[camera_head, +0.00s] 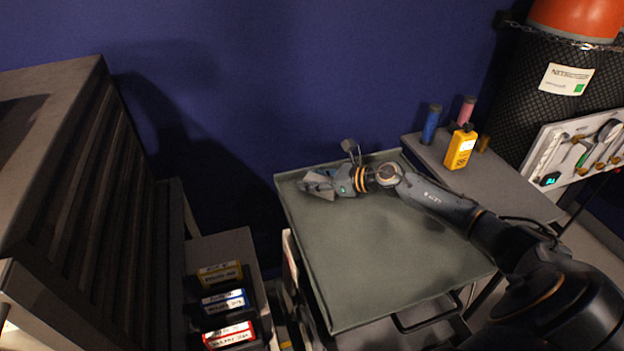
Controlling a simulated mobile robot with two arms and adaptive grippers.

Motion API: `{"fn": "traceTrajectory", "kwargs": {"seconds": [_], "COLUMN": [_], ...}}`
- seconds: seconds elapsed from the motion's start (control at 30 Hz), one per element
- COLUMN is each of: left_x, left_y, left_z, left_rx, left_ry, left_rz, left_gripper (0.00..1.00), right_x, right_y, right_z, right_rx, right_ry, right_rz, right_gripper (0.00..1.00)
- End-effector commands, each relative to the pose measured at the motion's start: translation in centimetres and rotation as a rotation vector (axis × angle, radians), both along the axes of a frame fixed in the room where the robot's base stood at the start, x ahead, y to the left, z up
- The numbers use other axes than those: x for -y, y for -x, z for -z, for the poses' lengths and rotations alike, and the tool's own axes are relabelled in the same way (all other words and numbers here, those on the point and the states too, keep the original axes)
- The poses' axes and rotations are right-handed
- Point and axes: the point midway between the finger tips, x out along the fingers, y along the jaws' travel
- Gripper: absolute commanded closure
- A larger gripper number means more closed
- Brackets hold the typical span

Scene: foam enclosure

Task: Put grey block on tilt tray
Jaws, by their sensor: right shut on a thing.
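My right arm reaches in from the right, and my right gripper (316,184) is low over the far left part of the grey-green tray (385,250). The gripper is shut on a small grey block (320,189), which is partly hidden by the fingers and hard to tell from them. I cannot tell whether the block touches the tray surface. The tray has a thin raised rim, and the rest of its surface is bare. My left gripper is not in view.
A grey side table (500,185) on the right holds a yellow bottle (460,149), a blue cylinder (431,124) and a pink one (466,110). A dark slatted cabinet (75,190) stands left. Labelled boxes (225,302) sit lower left. A blue wall (250,80) is behind.

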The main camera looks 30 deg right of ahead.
Motion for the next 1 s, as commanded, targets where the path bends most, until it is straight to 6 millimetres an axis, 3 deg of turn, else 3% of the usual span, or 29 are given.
{"fn": "traceTrajectory", "kwargs": {"seconds": [0.03, 0.13, 0.57, 1.0], "left_x": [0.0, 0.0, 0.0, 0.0], "left_y": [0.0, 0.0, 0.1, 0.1], "left_z": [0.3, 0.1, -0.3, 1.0], "left_rx": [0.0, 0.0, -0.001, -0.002], "left_ry": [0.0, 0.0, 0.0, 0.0], "left_rz": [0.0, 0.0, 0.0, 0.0], "left_gripper": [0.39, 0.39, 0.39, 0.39], "right_x": [0.0, 0.0, 0.2, 3.8], "right_y": [0.0, 0.0, 0.2, 6.2], "right_z": [0.2, 0.1, -0.4, -2.8], "right_rx": [0.0, 0.0, -0.001, -0.005], "right_ry": [0.0, 0.0, 0.001, 0.001], "right_rz": [0.0, 0.0, 0.001, 0.002], "right_gripper": [0.62, 0.41, 0.41, 0.41]}}
